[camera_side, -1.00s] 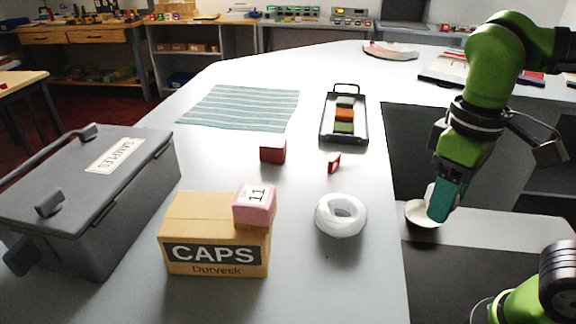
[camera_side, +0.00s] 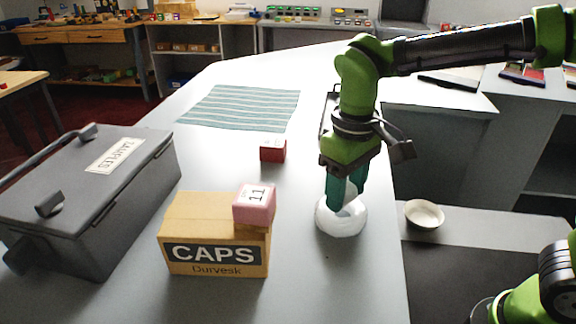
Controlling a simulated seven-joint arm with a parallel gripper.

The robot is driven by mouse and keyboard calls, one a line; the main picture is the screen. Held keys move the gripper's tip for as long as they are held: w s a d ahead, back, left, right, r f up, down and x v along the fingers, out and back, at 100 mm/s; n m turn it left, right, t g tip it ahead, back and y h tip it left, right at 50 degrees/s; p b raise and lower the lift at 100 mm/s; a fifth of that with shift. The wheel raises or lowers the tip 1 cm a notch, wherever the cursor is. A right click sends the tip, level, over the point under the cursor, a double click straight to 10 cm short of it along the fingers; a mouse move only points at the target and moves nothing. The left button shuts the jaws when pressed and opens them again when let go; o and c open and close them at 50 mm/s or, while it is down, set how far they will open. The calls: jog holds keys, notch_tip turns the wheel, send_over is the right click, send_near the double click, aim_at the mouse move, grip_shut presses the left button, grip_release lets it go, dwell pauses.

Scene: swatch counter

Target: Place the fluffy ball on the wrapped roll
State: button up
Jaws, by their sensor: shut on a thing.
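I cannot tell whether the ball touches the roll.
The CAPS box (camera_side: 215,245) carries a pink block (camera_side: 254,204). A red block (camera_side: 272,150) stands behind it. A grey case (camera_side: 95,200) is at left, a striped cloth (camera_side: 240,107) at back. A white bowl (camera_side: 424,214) sits on a lower surface at right.

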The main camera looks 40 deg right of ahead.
aim_at(348, 184)
jog(key=shift+f, duration=0.2)
jog(key=shift+f, duration=0.15)
jog(key=o, duration=1)
notch_tip(348, 184, up, 12)
jog(key=s+d+f+m+t+y, duration=0.2)
jog(key=s+d+f+m+t, duration=0.3)
jog(key=d, duration=0.7)
notch_tip(348, 184, down, 4)
jog(key=s+t, duration=0.2)
jog(key=s, duration=0.1)
jog(key=shift+m, duration=0.4)
jog(key=shift+d, duration=0.1)
